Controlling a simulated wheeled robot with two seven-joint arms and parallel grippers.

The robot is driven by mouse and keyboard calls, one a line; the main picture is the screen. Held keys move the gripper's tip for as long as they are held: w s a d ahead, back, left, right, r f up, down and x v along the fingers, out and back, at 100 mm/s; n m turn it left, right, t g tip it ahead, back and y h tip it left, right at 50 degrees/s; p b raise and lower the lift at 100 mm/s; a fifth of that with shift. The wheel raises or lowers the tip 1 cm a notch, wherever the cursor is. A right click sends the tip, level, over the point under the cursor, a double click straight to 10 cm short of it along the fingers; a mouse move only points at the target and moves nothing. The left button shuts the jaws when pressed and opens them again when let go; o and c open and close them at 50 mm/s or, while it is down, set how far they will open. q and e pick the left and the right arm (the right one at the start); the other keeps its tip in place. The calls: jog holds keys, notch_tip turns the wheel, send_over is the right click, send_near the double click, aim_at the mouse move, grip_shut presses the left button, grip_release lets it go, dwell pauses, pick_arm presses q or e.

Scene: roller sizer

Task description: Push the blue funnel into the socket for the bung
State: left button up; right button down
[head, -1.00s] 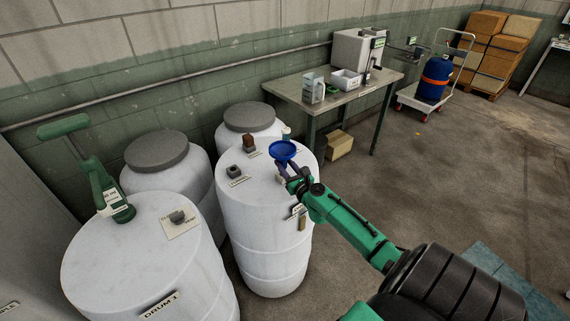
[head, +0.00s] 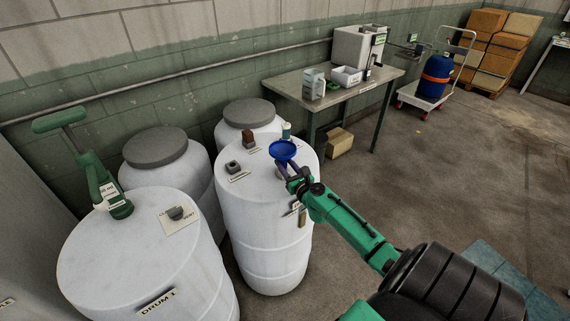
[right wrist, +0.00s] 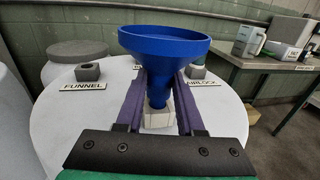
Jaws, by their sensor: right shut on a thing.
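The blue funnel (head: 283,150) is upright, cup up, over the near right part of the middle drum's top. My right gripper (head: 294,178) is shut on it; in the right wrist view the two purple fingers clasp the funnel (right wrist: 163,45) below its cup. Its stem points down at a pale block-shaped socket (right wrist: 158,119) between the fingers. I cannot tell whether the stem tip is inside it or just above. The label for this socket is hidden. A grey socket (right wrist: 88,72) labelled FUNNEL stands empty at the left. My left gripper is not in view.
The drum top (right wrist: 50,130) also bears a brown block (head: 248,137) and a small bottle (head: 286,130) behind the funnel. An AIRLOCK label (right wrist: 201,90) is partly covered by a finger. A green hand pump (head: 105,180) stands on the left drum.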

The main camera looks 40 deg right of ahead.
jog(key=shift+f+b, duration=0.65)
jog(key=shift+f, duration=0.15)
jog(key=shift+c, duration=2.2)
grip_release()
jog(key=shift+r, duration=0.1)
jog(key=b+v, duration=0.1)
jog(key=v, duration=1.3)
jog(key=shift+s+b, duration=0.25)
jog(key=shift+b, duration=0.05)
jog(key=shift+a, duration=0.1)
